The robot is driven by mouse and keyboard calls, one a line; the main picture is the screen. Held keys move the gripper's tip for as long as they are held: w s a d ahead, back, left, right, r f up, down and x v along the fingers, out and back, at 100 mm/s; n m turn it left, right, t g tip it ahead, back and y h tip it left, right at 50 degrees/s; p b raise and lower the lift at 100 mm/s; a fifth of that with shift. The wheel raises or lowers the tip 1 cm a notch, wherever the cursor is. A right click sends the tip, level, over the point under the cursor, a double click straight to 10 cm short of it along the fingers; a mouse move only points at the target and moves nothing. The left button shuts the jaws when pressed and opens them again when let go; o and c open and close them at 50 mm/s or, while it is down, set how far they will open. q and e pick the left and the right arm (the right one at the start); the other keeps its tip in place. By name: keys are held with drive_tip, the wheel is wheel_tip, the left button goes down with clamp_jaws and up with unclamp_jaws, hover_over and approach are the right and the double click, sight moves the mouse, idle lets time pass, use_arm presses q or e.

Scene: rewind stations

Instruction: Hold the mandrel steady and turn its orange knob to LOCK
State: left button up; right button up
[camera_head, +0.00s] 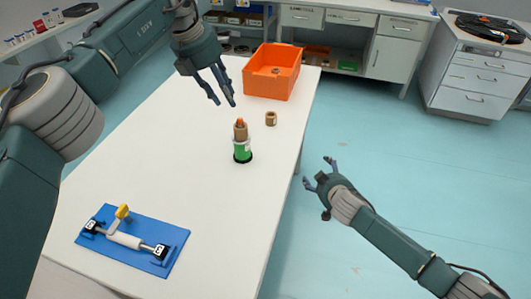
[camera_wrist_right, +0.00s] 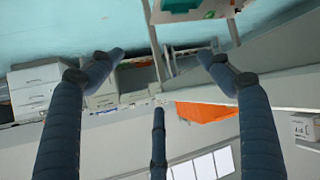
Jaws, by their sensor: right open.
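My left gripper (camera_head: 224,101) is above the table, just behind and left of the knob, fingers apart, empty and pointing down. My right gripper (camera_head: 316,173) is open and empty, beyond the table's right edge and apart from the mandrel. Its spread fingers also show in the right wrist view (camera_wrist_right: 163,55).
A loose brown core (camera_head: 271,118) stands right of the mandrel. An orange bin (camera_head: 272,73) is at the table's far end. A blue plate (camera_head: 101,240) with a white roller and yellow handle lies at the front left. The middle of the white table (camera_head: 170,165) is clear.

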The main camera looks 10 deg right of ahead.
wheel_tip(320, 180, up, 6)
drive_tip(key=w+t, duration=0.1)
drive_tip(key=w, duration=0.1)
drive_tip(key=n+y, duration=0.4)
drive_tip(key=y, duration=0.3)
approach(248, 145)
drive_tip(key=w, duration=0.1)
drive_tip(key=shift+g, duration=0.5)
drive_tip(key=x, duration=1)
drive_tip(key=shift+w+r, duration=0.1)
drive_tip(key=shift+w, duration=0.1)
drive_tip(key=shift+c, duration=0.5)
